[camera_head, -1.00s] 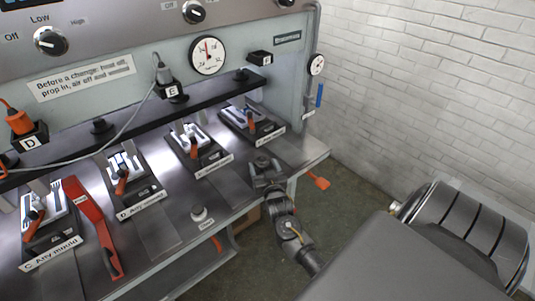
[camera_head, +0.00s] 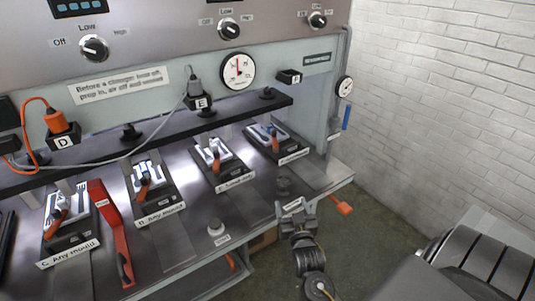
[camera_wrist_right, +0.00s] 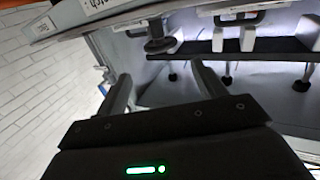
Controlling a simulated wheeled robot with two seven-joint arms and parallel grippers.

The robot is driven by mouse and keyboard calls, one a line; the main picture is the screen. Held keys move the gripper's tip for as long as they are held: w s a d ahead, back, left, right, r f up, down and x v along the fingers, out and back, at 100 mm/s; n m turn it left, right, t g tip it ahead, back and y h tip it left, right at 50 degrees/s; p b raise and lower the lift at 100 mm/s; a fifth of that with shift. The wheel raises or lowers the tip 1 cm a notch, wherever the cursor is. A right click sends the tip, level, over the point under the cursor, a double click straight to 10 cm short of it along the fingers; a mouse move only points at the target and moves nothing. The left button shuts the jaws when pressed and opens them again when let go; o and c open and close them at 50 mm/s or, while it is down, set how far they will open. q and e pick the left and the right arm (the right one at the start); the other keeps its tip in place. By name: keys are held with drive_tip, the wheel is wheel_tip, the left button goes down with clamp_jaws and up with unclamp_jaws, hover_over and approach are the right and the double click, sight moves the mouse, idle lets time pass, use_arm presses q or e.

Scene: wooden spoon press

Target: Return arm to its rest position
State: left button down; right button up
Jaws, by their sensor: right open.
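My right arm (camera_head: 312,275) comes up from the bottom of the head view. My left gripper does not show in either view.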

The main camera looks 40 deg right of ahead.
drive_tip(key=s+a+f+n+g+y, duration=0.4)
drive_tip(key=s+a+f+g+y, duration=0.25)
drive_tip(key=s+a, duration=0.35)
drive_tip(key=s+a+f+n+g+y, duration=0.1)
drive_tip(key=s+a+n+g, duration=0.15)
drive_tip(key=s, duration=0.45)
drive_tip(key=s+a+f+n+g+y, duration=0.1)
drive_tip(key=s+a+g, duration=0.25)
drive_tip(key=s, duration=0.35)
wheel_tip(320, 180, down, 28)
drive_tip(key=s+g, duration=0.2)
drive_tip(key=s, duration=0.1)
drive_tip(key=s+d+f, duration=0.3)
drive_tip(key=s+f, duration=1)
drive_tip(key=s, duration=0.1)
drive_tip(key=shift+s+f+g+h+b, duration=0.2)
drive_tip(key=shift+s+g+h+b, duration=0.15)
drive_tip(key=shift+s, duration=0.05)
